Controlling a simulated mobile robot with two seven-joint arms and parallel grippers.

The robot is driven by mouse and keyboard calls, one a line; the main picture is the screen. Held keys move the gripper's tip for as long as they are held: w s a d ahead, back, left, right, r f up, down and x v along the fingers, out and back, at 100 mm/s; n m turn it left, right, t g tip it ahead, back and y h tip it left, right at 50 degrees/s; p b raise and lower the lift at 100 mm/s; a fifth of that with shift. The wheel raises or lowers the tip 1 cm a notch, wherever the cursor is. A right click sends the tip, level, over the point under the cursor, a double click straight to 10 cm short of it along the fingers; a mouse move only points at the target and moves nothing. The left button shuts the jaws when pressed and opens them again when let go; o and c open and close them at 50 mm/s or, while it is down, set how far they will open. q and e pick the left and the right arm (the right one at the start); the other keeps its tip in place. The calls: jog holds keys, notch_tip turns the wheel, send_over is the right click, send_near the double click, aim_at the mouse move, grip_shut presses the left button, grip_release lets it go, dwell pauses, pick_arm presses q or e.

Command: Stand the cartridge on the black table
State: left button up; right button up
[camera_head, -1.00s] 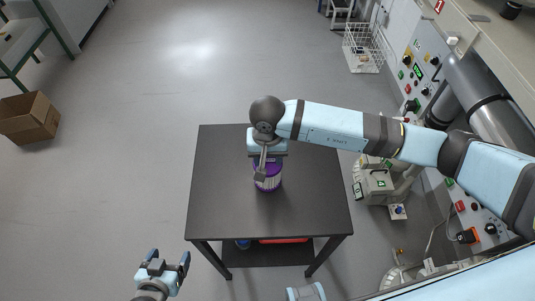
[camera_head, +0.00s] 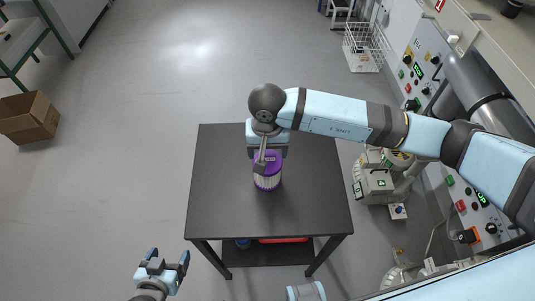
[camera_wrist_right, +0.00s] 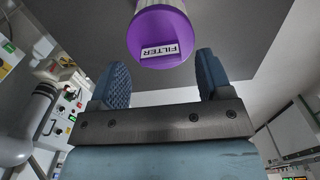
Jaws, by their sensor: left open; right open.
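The cartridge (camera_head: 267,178) has a purple cap and a pale ribbed body. It stands upright on the black table (camera_head: 315,190), near the middle of the top. My right gripper (camera_head: 262,158) is above it, pointing down, and hides part of the cap. In the right wrist view the round purple cap with a "FILTER" label (camera_wrist_right: 160,40) shows beyond the open fingers of the right gripper (camera_wrist_right: 162,80), with nothing between them. My left gripper (camera_head: 168,260) is open and empty, off the table's front left corner.
The rest of the table top is clear. A red item (camera_head: 284,240) and a blue item (camera_head: 243,243) sit on the lower shelf. A wall panel with pipes and buttons (camera_head: 425,70) runs along the right. A cardboard box (camera_head: 28,117) lies on the floor at left.

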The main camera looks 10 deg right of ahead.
notch_tip(320, 180, up, 9)
jog(key=b, duration=0.1)
jog(key=shift+r, duration=0.2)
dwell(0.4)
